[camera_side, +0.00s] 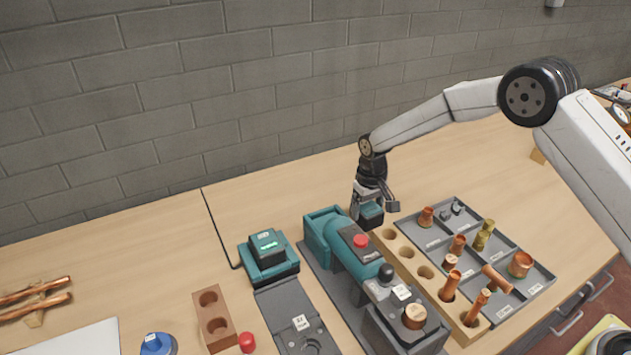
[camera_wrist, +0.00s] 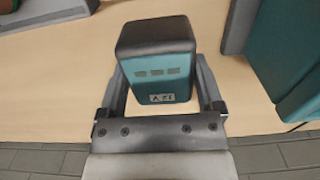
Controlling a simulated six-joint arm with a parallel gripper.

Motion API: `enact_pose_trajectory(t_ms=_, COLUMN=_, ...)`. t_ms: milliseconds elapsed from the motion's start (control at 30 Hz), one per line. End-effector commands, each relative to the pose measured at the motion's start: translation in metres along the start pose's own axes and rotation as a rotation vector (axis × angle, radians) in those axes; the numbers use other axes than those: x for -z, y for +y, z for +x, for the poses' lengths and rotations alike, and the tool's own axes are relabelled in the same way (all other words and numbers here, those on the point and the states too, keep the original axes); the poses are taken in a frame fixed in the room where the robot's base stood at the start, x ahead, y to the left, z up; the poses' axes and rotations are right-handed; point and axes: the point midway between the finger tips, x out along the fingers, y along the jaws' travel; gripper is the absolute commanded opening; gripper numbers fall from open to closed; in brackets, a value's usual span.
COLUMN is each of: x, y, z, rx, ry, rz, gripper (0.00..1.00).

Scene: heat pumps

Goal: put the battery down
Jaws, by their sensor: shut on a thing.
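My gripper (camera_side: 372,203) is shut on a battery (camera_side: 369,216), a teal block with a dark top. In the wrist view the battery (camera_wrist: 157,62) sits between the two fingers of my gripper (camera_wrist: 163,80), with a small label on its near face. Bare wood shows around it in that view. I cannot tell whether its underside touches the table. In the side view it is behind the teal pressing tool (camera_side: 345,238) and close to the wooden block with holes, which partly hides the space below it.
A teal charger (camera_side: 270,262) with a battery (camera_side: 267,243) in it stands left of the tool. A wooden block with holes (camera_side: 407,262) and a grey tray (camera_side: 455,205) of copper fittings lie right. Bare table (camera_side: 270,200) lies behind the tool.

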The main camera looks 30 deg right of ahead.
Motion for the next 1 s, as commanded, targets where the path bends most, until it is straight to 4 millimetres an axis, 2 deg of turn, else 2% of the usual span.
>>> enact_pose_trajectory(t_ms=367, x=0.001, y=0.0, z=0.002, rx=0.0, ry=0.002, rz=0.0, gripper=0.0)
enact_pose_trajectory(t_ms=400, x=0.0, y=0.0, z=0.003, rx=0.0, ry=0.001, rz=0.0, gripper=0.91)
enact_pose_trajectory(t_ms=433, x=0.0, y=0.0, z=0.003, rx=0.0, ry=0.001, rz=0.0, gripper=1.0)
enact_pose_trajectory(t_ms=767, x=0.0, y=0.0, z=0.001, rx=0.0, ry=0.001, rz=0.0, gripper=1.0)
enact_pose_trajectory(t_ms=1000, x=0.001, y=0.0, z=-0.014, rx=0.0, ry=0.002, rz=0.0, gripper=1.0)
